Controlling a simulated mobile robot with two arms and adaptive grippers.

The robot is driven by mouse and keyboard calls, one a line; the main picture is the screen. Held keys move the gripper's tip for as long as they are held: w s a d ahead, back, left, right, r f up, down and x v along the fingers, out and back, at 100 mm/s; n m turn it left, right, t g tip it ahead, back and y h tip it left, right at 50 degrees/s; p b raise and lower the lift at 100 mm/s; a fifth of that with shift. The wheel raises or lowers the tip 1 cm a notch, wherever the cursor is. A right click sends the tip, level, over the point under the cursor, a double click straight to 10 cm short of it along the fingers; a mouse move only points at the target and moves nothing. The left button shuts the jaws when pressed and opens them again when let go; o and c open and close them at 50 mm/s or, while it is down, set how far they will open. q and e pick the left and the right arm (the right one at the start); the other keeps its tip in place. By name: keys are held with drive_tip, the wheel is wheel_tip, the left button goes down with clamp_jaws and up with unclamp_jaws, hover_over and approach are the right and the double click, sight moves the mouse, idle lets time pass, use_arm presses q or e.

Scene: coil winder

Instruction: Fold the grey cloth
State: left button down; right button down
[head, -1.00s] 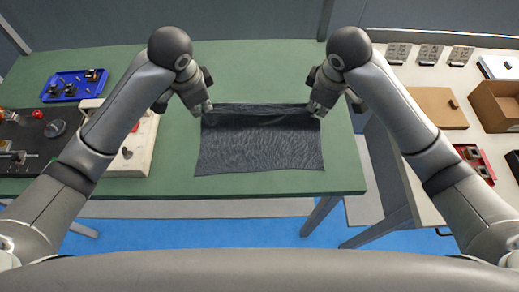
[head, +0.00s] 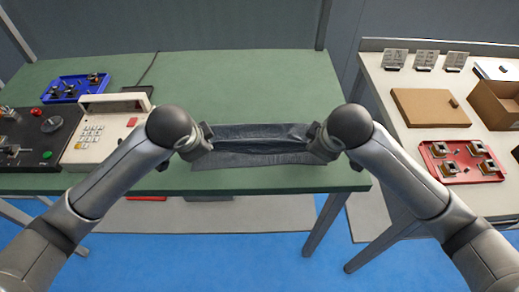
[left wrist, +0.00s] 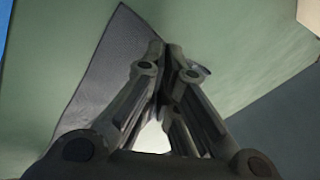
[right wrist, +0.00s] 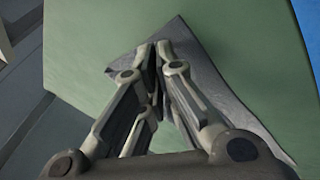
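The dark grey cloth (head: 250,159) lies near the front edge of the green table. Its far part is folded over toward me, with a raised, wrinkled fold between the grippers and a flat strip in front. My left gripper (head: 208,136) is at the cloth's left side, and my right gripper (head: 315,139) is at its right side. In the left wrist view the fingers (left wrist: 167,55) are closed together over the cloth (left wrist: 112,62), with a bit of it beside them. In the right wrist view the fingers (right wrist: 156,52) are also closed together over the cloth (right wrist: 200,68).
The green table (head: 240,85) is clear behind the cloth. A white keypad machine (head: 100,135), a black control panel (head: 40,135) and a blue tray (head: 75,90) stand at left. A white side table at right holds a red tray (head: 433,160) and cardboard boxes.

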use_arm(q)
drive_tip(key=c, duration=1.4)
unclamp_jaws()
use_arm(e)
drive_tip(key=c, duration=1.4)
unclamp_jaws()
